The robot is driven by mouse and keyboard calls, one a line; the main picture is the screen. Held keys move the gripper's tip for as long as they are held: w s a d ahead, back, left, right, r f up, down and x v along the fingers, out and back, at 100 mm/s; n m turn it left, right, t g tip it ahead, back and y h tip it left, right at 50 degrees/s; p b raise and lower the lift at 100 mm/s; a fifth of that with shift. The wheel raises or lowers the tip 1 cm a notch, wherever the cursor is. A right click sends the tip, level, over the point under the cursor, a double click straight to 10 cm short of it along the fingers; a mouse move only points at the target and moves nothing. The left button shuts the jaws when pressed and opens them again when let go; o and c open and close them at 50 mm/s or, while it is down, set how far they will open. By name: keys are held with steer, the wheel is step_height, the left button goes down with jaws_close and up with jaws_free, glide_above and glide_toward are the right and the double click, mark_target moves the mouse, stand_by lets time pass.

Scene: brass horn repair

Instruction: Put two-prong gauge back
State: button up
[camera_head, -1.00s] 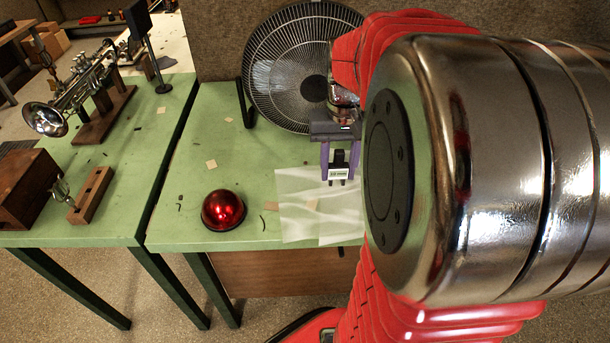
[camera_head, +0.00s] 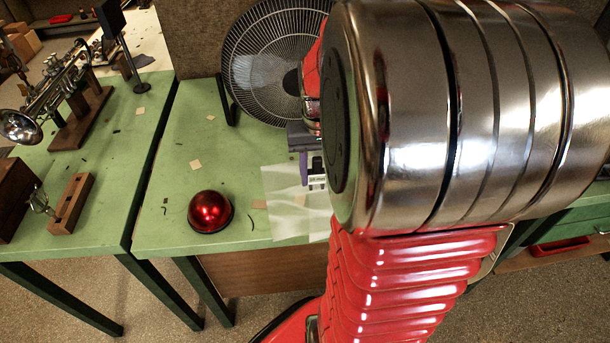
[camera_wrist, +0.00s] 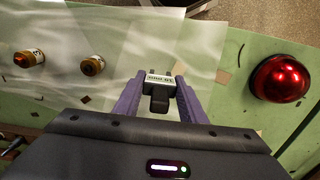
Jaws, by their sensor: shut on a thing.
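The two-prong gauge (camera_wrist: 159,78), a small black piece with a white label, is between the purple fingers of my gripper (camera_wrist: 158,92) in the wrist view. The gripper is shut on it. The label's print is too small to read surely. In the head view the gauge (camera_head: 317,180) shows beside a purple finger, above the translucent sheet (camera_head: 285,205). My arm hides the rest of the gripper there. I cannot tell the gauge's height above the table.
A red dome (camera_head: 210,211) stands on the green table (camera_head: 180,240), left of the sheet. Two brass cylinders (camera_wrist: 28,58) (camera_wrist: 92,65) stand by the sheet in the wrist view. A fan (camera_head: 270,65) stands behind. A trumpet (camera_head: 45,95) and wooden block (camera_head: 70,203) are on the left table.

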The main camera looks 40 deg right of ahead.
mark_target(318, 160)
steer(key=shift+f, duration=0.5)
steer(key=shift+f, duration=1.85)
steer(key=shift+f, duration=0.1)
steer(key=o, duration=1.1)
step_height(318, 160, up, 12)
steer(key=shift+r, duration=0.15)
